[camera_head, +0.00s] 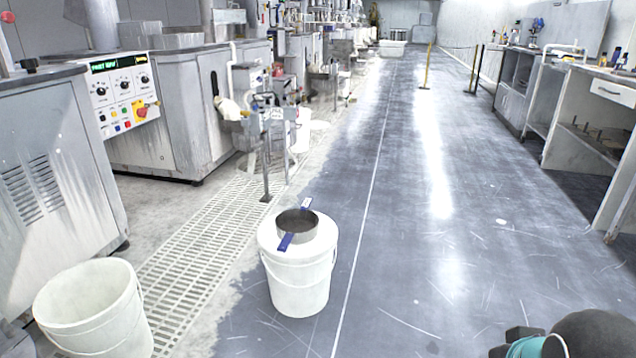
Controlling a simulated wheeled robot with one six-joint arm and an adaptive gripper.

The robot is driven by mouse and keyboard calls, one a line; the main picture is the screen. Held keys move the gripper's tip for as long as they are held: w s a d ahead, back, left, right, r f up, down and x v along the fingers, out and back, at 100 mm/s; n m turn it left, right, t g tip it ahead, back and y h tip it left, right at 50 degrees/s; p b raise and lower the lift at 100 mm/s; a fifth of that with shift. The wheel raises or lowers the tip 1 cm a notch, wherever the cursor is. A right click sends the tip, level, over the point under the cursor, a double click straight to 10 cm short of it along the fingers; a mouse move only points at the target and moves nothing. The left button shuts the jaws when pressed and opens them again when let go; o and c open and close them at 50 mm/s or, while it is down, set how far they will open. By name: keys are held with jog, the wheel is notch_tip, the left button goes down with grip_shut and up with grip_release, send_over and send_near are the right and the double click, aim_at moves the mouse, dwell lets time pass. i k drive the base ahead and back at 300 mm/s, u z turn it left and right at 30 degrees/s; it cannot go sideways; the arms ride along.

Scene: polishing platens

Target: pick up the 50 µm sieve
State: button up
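The sieve (297,226) is a round, grey metal dish with a dark inside. It sits on top of a white bucket (298,279) in the lower middle of the head view. My gripper's fingers are not in view.
An empty-looking white bucket (93,309) stands at the lower left. A floor grating (190,245) runs beside the grey machines (55,165) on the left. Benches (595,130) line the right. The grey floor (450,230) between is clear. Yellow and dark posts (428,66) stand farther back.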

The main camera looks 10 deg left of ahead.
aim_at(295, 225)
jog(key=u, duration=0.45)
jog(key=i, duration=1.4)
jog(key=u, duration=0.55)
